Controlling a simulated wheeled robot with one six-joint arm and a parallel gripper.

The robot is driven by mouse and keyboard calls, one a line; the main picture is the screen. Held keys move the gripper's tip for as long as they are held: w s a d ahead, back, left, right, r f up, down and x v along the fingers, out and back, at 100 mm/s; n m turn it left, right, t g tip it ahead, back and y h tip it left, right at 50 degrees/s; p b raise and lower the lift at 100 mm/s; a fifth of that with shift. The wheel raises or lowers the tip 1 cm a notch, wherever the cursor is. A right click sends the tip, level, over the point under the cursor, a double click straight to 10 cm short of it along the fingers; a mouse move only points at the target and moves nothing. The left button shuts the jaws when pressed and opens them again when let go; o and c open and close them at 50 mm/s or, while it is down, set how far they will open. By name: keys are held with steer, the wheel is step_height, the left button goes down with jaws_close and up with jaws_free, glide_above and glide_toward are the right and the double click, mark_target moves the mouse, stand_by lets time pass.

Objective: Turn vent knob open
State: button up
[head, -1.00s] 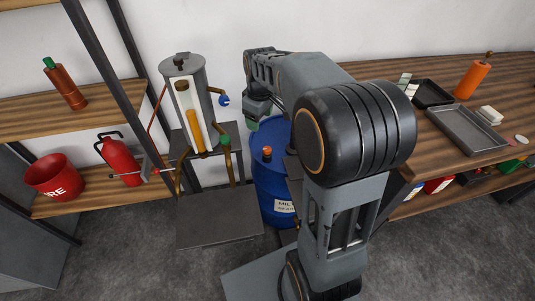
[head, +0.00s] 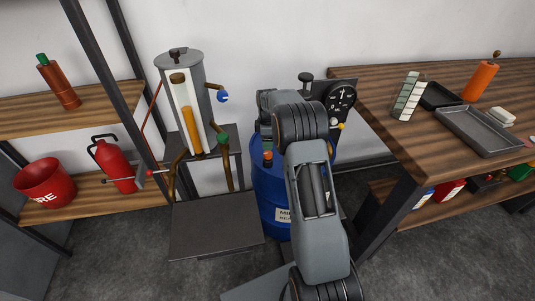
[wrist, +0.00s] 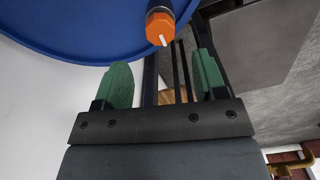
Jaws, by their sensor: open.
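An orange knob (head: 267,156) sits on top of the blue barrel (head: 270,190) in the head view. In the wrist view the orange knob (wrist: 160,28) shows a white line on its face, and it stands out from the broad blue barrel top (wrist: 80,25). My gripper (wrist: 162,64) is open, with its two green fingertips apart and nothing between them. The knob lies past the fingertips, roughly in line with the gap, and is not touched. In the head view my arm hides much of the barrel's right side.
A grey tank with a gauge tube (head: 182,95) and pipes stands left of the barrel. A black dial (head: 342,97) is behind my arm. A wooden workbench (head: 400,150) is at the right. A fire extinguisher (head: 114,165) and red bucket (head: 45,182) sit on the left shelf.

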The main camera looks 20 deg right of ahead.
mark_target(268, 153)
step_height(268, 153, down, 7)
steer(key=shift+r+b, duration=0.1)
steer(key=shift+b, duration=0.2)
steer(key=shift+c, duration=0.2)
steer(key=c, duration=0.9)
